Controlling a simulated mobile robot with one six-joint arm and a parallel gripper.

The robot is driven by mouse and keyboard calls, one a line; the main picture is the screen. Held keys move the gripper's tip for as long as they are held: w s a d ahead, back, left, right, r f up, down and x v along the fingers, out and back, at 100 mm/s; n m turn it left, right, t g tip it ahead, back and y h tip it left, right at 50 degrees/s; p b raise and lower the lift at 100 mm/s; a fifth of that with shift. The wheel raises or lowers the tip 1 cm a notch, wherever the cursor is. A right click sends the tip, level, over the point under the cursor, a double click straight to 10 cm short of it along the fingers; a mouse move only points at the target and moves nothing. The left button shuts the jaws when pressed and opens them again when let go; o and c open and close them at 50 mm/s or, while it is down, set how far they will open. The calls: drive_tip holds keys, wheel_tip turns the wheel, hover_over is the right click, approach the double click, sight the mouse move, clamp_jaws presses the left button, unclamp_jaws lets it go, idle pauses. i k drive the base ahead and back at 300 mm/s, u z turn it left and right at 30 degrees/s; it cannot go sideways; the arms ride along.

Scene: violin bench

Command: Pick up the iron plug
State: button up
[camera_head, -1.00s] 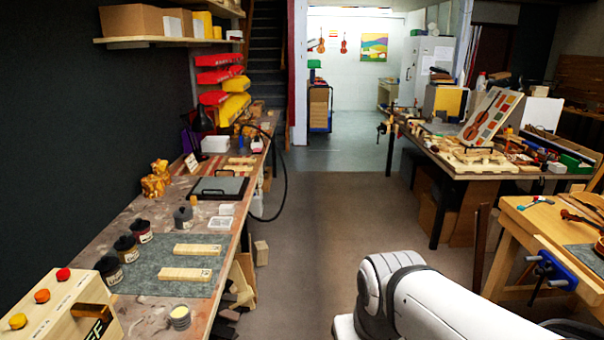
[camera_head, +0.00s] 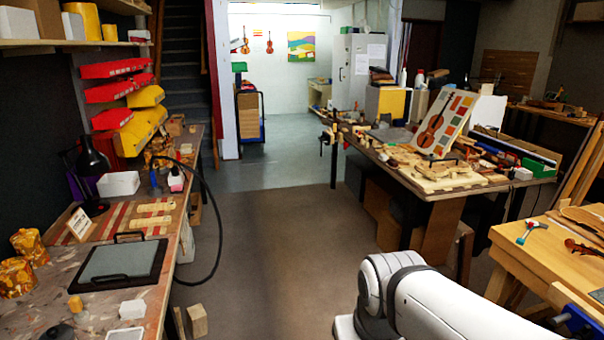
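I cannot make out the iron plug for certain. A dark cable (camera_head: 217,220) rises from the far part of the left bench, loops over its right edge and hangs down toward the floor; I cannot tell what it ends in. My white arm shows at the bottom right of the picture, but my gripper is outside the view.
The left bench (camera_head: 37,308) holds a black-framed tray (camera_head: 118,264), a white box (camera_head: 118,184), a lamp (camera_head: 92,158) and small bottles. A cluttered table (camera_head: 455,187) stands right of the open floor (camera_head: 290,235). A wooden bench (camera_head: 560,260) is at the right edge.

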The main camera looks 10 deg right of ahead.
sight(512, 172)
drive_tip(key=z, duration=0.5)
drive_tip(key=i, duration=1.65)
drive_tip(key=z, duration=1)
drive_tip(key=i, duration=1.1)
drive_tip(key=z, duration=0.3)
